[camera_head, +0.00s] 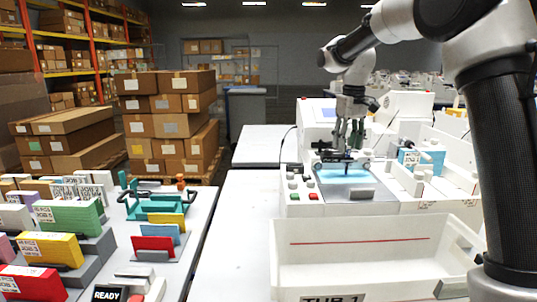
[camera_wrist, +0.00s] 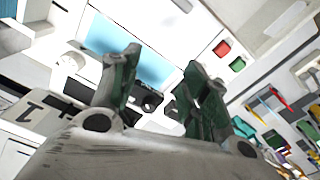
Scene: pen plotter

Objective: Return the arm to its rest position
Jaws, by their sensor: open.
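My arm (camera_head: 497,140) reaches from the right over the pen plotter, a white machine (camera_head: 383,207) with a light blue sheet (camera_head: 336,175) on its bed. My gripper (camera_head: 347,143) hangs fingers-down above the plotter's dark pen carriage (camera_head: 328,158). In the wrist view the two dark green fingers of my gripper (camera_wrist: 167,68) stand apart with nothing between them. The blue sheet (camera_wrist: 145,62) lies behind them there. Whether the fingertips touch the carriage cannot be told.
A white tub (camera_head: 365,285) stands in front of the plotter, my arm close on its right. Red (camera_head: 313,197) and green (camera_head: 296,197) buttons are on the plotter's front left. A table with coloured cards (camera_head: 70,217) is at left. The white tabletop (camera_head: 240,215) between is clear.

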